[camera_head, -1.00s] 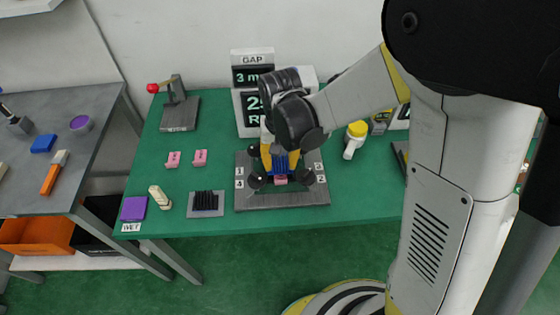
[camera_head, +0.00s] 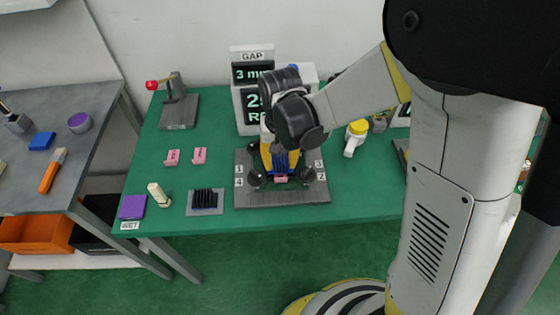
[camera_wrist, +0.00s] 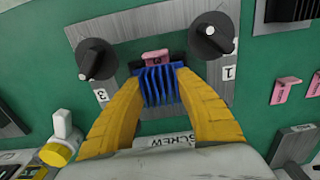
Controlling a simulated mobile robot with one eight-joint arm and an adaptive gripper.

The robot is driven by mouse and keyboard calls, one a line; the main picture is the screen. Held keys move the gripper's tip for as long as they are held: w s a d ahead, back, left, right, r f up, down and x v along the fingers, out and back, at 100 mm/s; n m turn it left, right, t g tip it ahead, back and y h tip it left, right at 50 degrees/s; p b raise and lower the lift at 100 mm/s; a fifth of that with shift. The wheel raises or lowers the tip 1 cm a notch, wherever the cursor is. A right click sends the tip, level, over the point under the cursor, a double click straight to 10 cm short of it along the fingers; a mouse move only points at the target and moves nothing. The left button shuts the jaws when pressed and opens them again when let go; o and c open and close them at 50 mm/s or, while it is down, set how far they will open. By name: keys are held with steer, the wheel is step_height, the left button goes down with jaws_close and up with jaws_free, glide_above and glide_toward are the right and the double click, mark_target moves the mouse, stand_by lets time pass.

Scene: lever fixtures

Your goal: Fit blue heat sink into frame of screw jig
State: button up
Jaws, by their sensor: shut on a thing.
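The blue finned heat sink (camera_head: 282,162) is between the yellow fingers of my gripper (camera_wrist: 159,84), which is shut on it. The heat sink also shows in the wrist view (camera_wrist: 158,88), fins toward the camera. It is over the middle of the screw jig (camera_head: 290,197), a grey plate with numbered corners and black knobs. A pink block (camera_wrist: 156,57) is just beyond the heat sink's far edge in the wrist view. Two knobs flank it, one near label 3 (camera_wrist: 97,60) and one near label 1 (camera_wrist: 213,38). The heat sink's underside is hidden, so I cannot tell whether it is seated in the frame.
A black heat sink on a grey plate (camera_head: 205,201) is left of the jig. Two pink blocks (camera_head: 172,157) are behind it. A white bottle with yellow cap (camera_head: 355,138) stands to the right. A display (camera_head: 250,77) stands behind. A red-knobbed lever fixture (camera_head: 178,110) is back left.

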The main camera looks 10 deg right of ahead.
steer(key=shift+f+b, duration=0.75)
steer(key=shift+f, duration=0.15)
steer(key=o, duration=1.1)
steer(key=shift+r, duration=0.1)
step_height(320, 180, up, 12)
steer(key=s+d+r+t, duration=0.2)
steer(key=s+d+t, duration=0.1)
steer(key=s+d, duration=0.2)
steer(key=s+d+r+t, duration=0.3)
steer(key=s+d+t, duration=0.1)
steer(key=d, duration=0.4)
steer(key=shift+s+d+r, duration=0.25)
steer(key=shift+s, duration=0.6)
